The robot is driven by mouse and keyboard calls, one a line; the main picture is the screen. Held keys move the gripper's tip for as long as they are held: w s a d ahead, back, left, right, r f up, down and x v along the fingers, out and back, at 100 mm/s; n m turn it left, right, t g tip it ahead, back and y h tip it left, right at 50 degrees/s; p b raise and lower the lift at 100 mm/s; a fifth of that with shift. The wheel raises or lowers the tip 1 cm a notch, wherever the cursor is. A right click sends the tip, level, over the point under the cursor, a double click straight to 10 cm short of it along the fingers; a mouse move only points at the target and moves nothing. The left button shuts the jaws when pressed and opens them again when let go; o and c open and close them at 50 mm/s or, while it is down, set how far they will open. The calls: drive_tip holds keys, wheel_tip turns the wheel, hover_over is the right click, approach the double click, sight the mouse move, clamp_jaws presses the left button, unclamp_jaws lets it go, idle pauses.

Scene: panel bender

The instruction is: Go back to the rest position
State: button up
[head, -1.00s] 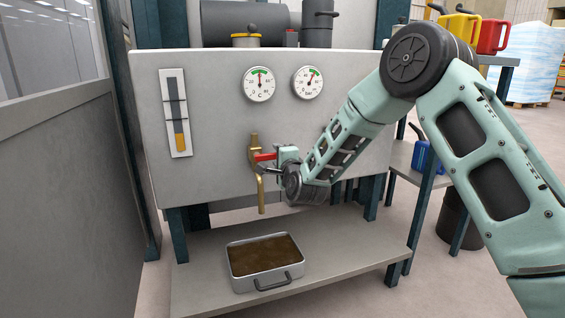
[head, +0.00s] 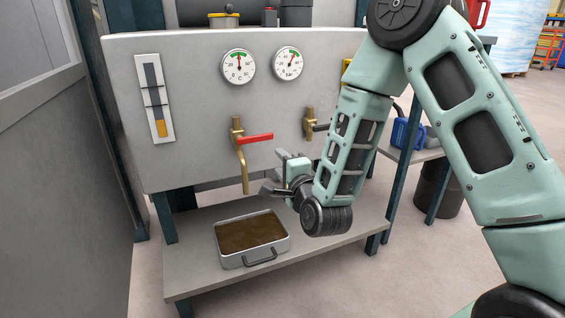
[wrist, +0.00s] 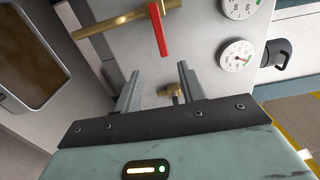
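My gripper (head: 274,189) is in front of the grey panel, below and to the right of the red-handled brass tap (head: 240,150), apart from it. In the wrist view my gripper (wrist: 158,88) has its two fingers spread with nothing between them. The red lever (wrist: 157,28) of the tap shows beyond the fingers, sticking out sideways to the right in the head view. The tap's spout points down over the metal tray (head: 282,246) of brown liquid on the lower shelf.
A second brass tap (head: 309,122) with a dark lever is right of the red one. Two dials (head: 238,66) and a level gauge (head: 155,98) are on the panel (head: 200,120). A blue can (head: 399,134) stands on a side shelf at right. A grey wall is at left.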

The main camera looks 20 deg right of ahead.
drive_tip(key=shift+s, duration=0.1)
idle(0.4)
drive_tip(key=s+a+n+g+y+p, duration=0.2)
drive_tip(key=s+a+n+g+y, duration=0.3)
drive_tip(key=s+a+n+g, duration=0.7)
drive_tip(key=s+d+r+n+g+h+p, duration=0.1)
drive_tip(key=s+r+n+g+h, duration=0.15)
drive_tip(key=s+n, duration=0.65)
drive_tip(key=s+r+n+g+h+p, duration=0.15)
drive_tip(key=s+n+g, duration=0.3)
drive_tip(key=s, duration=0.95)
wheel_tip(320, 180, up, 38)
drive_tip(key=t+p, duration=0.1)
drive_tip(key=p, duration=3.6)
drive_tip(key=shift+w+d+r, duration=0.2)
drive_tip(key=shift+w, duration=0.1)
